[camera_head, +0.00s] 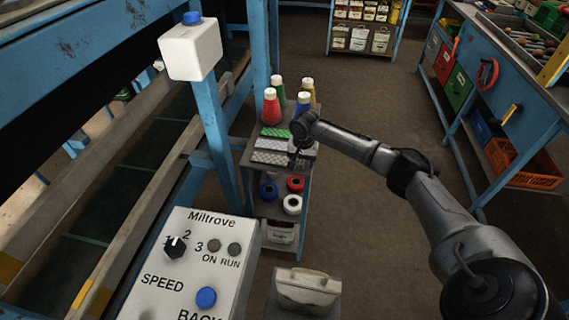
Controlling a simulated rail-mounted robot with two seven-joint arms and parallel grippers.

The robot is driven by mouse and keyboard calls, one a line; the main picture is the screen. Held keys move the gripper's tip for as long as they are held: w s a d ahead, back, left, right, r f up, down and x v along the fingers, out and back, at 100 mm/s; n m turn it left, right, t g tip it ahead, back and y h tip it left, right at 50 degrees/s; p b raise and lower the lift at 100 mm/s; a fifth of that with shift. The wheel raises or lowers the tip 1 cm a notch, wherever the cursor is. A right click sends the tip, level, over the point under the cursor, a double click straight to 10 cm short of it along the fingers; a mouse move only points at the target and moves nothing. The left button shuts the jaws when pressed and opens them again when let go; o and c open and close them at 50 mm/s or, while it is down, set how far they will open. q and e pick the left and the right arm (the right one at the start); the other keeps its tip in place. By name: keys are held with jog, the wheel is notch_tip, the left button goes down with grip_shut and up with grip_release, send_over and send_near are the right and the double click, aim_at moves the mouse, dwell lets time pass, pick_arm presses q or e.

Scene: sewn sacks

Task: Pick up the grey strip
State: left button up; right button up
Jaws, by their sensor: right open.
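Flat strips lie in a row on the top of a small grey shelf unit (249,165). A green strip (275,133) is at the back, a pale strip (271,144) is in the middle, and a greyish patterned strip (268,158) is nearest the front. The two front strips look alike in tone at this size. My right gripper (298,162) points down at the right end of the front strip, open. Whether it touches the strip is too small to tell. My left gripper is out of view.
Bottles or cones with red (271,108), green, yellow and blue bodies stand behind the strips. Rolls of tape (292,205) lie on the shelf below. A blue post (213,140) and a control panel (190,265) stand to the left. The floor (370,240) at right is clear.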

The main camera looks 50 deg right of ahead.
jog(key=shift+c, duration=0.2)
jog(key=c, duration=1)
jog(key=shift+o, duration=0.2)
